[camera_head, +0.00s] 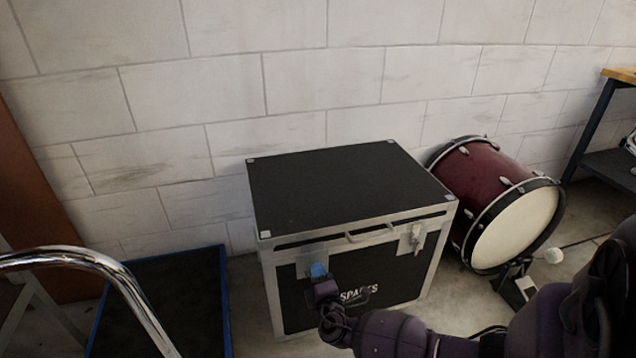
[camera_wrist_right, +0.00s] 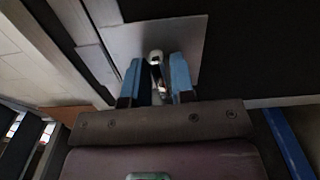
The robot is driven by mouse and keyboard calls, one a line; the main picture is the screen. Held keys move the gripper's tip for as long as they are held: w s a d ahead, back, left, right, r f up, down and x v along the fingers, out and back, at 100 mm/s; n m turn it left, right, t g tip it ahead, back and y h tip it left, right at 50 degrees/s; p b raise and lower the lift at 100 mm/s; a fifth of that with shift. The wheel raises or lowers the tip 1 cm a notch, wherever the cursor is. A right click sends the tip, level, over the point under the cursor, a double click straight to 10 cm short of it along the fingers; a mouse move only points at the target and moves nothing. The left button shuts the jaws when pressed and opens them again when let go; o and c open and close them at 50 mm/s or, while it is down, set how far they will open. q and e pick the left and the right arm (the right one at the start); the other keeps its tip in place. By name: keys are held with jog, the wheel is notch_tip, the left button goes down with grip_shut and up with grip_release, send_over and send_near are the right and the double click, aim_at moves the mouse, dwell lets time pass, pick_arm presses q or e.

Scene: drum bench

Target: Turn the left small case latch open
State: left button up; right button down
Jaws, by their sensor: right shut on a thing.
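A black case with silver edging (camera_head: 340,190) stands on the floor against the wall, its lid down. The left small case latch (camera_wrist_right: 156,60) is a small metal piece on a silver plate on the case front. My right gripper (camera_head: 319,271) is at that latch and mostly covers it in the head view. In the right wrist view the blue fingertips (camera_wrist_right: 157,80) are on either side of the latch, shut on it. The right latch (camera_head: 412,239) shows on its own plate, apart from the gripper. My left gripper is not in view.
A red bass drum (camera_head: 490,195) with its pedal stands right of the case. A blue-edged dark platform (camera_head: 180,295) lies to the left, behind a curved chrome rail (camera_head: 100,262). A wood-topped bench (camera_head: 620,75) is at the far right.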

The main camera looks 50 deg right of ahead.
jog(key=shift+a, duration=0.1)
jog(key=c, duration=1.2)
grip_release()
jog(key=shift+o, duration=0.2)
jog(key=shift+s, duration=0.1)
jog(key=p+v, duration=0.2)
jog(key=v, duration=0.8)
jog(key=shift+s, duration=0.25)
jog(key=shift+a, duration=0.15)
